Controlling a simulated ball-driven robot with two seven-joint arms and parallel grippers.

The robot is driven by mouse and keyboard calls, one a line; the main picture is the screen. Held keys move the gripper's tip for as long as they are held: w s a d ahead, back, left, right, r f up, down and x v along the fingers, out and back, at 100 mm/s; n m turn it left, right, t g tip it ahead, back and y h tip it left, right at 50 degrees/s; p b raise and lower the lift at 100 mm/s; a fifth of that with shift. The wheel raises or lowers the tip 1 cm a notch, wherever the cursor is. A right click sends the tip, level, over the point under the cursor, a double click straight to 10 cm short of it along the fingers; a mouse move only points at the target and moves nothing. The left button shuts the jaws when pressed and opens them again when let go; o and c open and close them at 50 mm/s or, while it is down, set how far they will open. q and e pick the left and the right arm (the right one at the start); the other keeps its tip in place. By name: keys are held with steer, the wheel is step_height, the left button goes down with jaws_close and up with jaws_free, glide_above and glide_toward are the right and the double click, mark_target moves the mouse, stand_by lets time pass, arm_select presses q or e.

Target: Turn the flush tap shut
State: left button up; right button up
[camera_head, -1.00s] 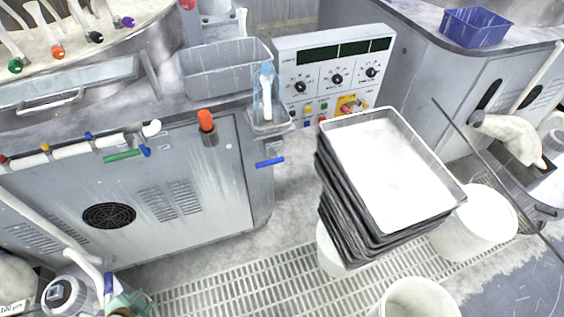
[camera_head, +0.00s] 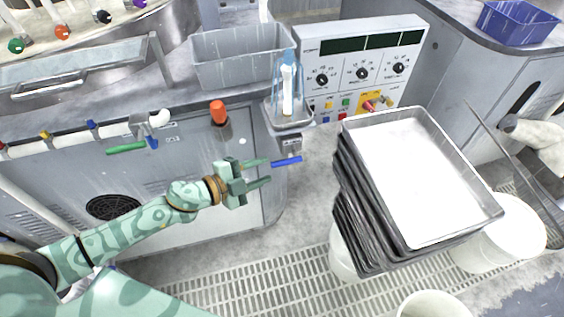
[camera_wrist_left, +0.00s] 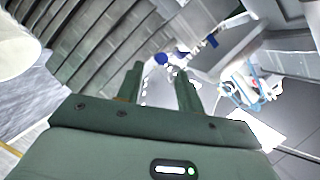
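A tap with a blue lever (camera_head: 286,161) sits below the small clear holder on the cabinet's right corner; I take it as the flush tap, but no label is readable. The lever lies nearly level, sideways. My left gripper (camera_head: 266,171) is open and empty, its two green fingers pointing right, just left of and slightly below the lever, with no clear contact. The left wrist view shows the gripper's fingers (camera_wrist_left: 160,85) apart, with small blue parts beyond the tips; I cannot tell which is the lever. My right gripper is not in view.
A stack of metal trays (camera_head: 415,180) stands to the right over white buckets. A green lever (camera_head: 126,148) is on the pipe at left. An orange knob (camera_head: 218,112) sticks out of the cabinet front. A control panel (camera_head: 362,70) stands behind. The grated floor before the cabinet is open.

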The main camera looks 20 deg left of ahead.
mark_target(274, 166)
arm_select(q)
steer(key=x, duration=0.6)
steer(key=shift+w+d+f+b, duration=0.1)
steer(key=shift+w+d+b, duration=0.15)
steer(key=shift+w+b, duration=0.1)
jaws_close()
